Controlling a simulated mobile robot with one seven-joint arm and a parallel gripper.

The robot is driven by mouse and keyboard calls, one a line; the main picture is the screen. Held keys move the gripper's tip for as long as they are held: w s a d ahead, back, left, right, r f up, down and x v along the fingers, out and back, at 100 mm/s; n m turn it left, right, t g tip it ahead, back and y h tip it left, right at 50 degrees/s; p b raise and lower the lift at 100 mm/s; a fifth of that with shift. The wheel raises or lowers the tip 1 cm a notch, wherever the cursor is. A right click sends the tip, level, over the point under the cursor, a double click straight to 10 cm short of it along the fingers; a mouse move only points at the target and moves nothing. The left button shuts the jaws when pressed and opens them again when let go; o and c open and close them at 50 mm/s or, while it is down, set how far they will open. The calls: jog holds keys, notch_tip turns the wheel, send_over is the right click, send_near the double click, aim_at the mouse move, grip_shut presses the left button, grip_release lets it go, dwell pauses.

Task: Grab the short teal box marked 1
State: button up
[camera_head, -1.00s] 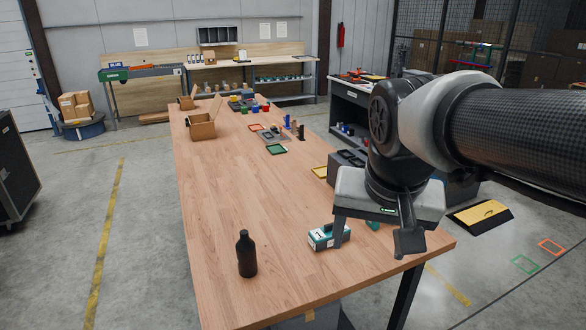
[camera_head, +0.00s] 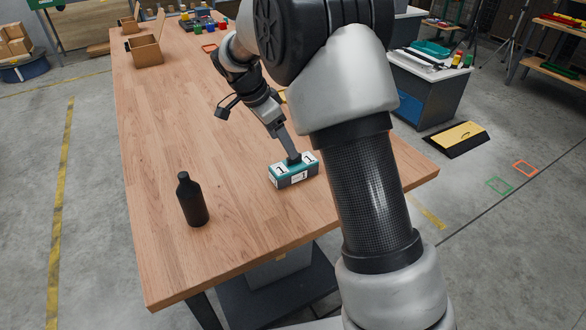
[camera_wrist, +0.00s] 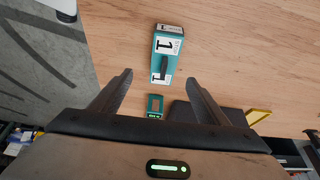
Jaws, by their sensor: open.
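A teal box marked 1 (camera_head: 293,175) lies on the wooden table near its front right. In the wrist view the teal box (camera_wrist: 172,52) shows a white label with a black 1 and a dark strap across its top. My gripper (camera_wrist: 158,79) is open and empty, its two fingers spread below the box in that picture. In the head view my gripper (camera_head: 292,156) overlaps the top of the box; whether it touches cannot be told. A smaller teal object (camera_wrist: 154,106) sits between the fingers in the wrist view; my arm hides it in the head view.
A black bottle (camera_head: 191,200) stands upright left of the box. A dark tray or case (camera_wrist: 190,113) and a yellow frame (camera_wrist: 257,116) lie beyond the right finger. An open cardboard box (camera_head: 146,50) is at the table's far end. The table's left middle is clear.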

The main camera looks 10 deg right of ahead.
aim_at(293, 163)
jog(key=x, duration=0.7)
jog(key=shift+f, duration=0.3)
jog(key=x, duration=0.5)
jog(key=shift+w+a, duration=0.3)
jog(key=shift+w, duration=0.1)
jog(key=shift+c, duration=0.2)
